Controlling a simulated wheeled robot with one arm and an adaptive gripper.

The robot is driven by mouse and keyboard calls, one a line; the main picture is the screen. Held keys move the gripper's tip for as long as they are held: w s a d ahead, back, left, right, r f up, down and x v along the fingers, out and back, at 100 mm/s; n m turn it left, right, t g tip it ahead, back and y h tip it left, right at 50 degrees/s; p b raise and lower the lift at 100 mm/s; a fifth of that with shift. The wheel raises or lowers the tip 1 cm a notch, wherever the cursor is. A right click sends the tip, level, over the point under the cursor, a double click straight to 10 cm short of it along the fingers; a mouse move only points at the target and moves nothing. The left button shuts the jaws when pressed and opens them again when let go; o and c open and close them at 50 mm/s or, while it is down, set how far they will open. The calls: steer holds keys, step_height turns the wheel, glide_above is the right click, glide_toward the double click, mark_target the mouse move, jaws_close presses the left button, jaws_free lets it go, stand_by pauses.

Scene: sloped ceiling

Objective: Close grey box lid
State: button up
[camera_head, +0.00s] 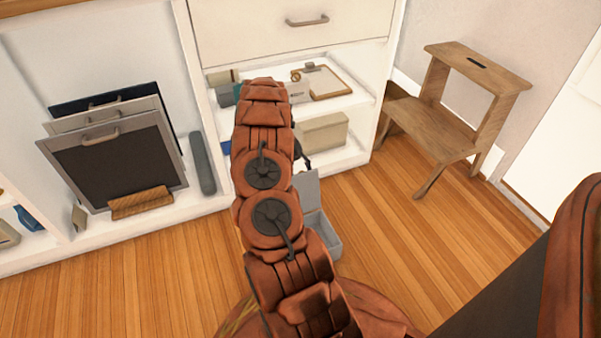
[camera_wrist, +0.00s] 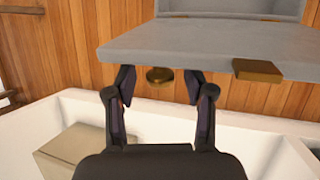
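The grey box (camera_head: 327,236) stands on the wooden floor in front of the shelf unit, partly behind my arm in the head view. Its lid (camera_head: 306,190) is raised, standing up on the shelf side. In the wrist view the lid (camera_wrist: 205,43) spans the upper part, with part of the box (camera_wrist: 232,8) beyond it. Two brass fittings (camera_wrist: 258,70) sit along the lid's near edge. My gripper (camera_wrist: 159,82) is open, its fingertips apart at that edge, with one brass fitting between them in the picture. I cannot tell whether they touch the lid.
A white shelf (camera_wrist: 65,110) holding a beige box (camera_wrist: 78,153) lies close by my gripper. In the head view this beige box (camera_head: 323,131) sits on the lower shelf. A wooden step stool (camera_head: 445,115) stands at right. Floor (camera_head: 430,230) is clear between box and stool.

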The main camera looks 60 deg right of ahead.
jaws_close()
steer(key=shift+s+a+r+p, duration=0.1)
steer(key=shift+a+r+p, duration=0.1)
steer(key=shift+p, duration=0.1)
stand_by(0.5)
